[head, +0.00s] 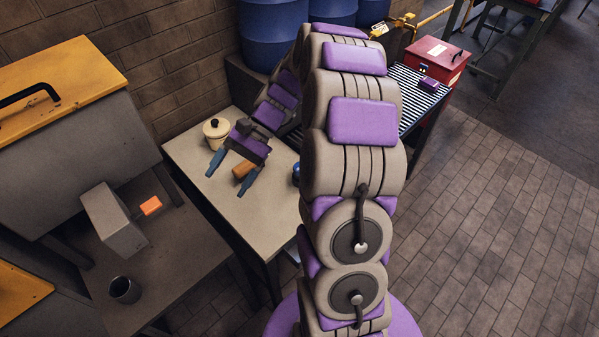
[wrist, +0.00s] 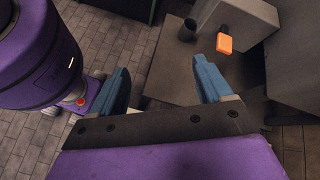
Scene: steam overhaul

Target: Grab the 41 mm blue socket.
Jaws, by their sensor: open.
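A small blue rounded thing (head: 296,172) shows at the left edge of my arm, on the right part of the pale table. My arm hides most of it, so I cannot tell its size or whether it is the 41 mm socket. My gripper (head: 232,172) is over the table to the left of it, with its two blue fingers apart. In the wrist view my gripper (wrist: 162,82) is open and empty, and no blue socket shows there.
The pale table (head: 192,155) holds a cream lidded pot (head: 216,131) and an orange-brown cylinder (head: 243,168) near my fingers. At left, a lower surface has a grey box (head: 113,220), an orange block (head: 151,206) and a dark cup (head: 125,289). A red toolbox (head: 437,60) stands behind.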

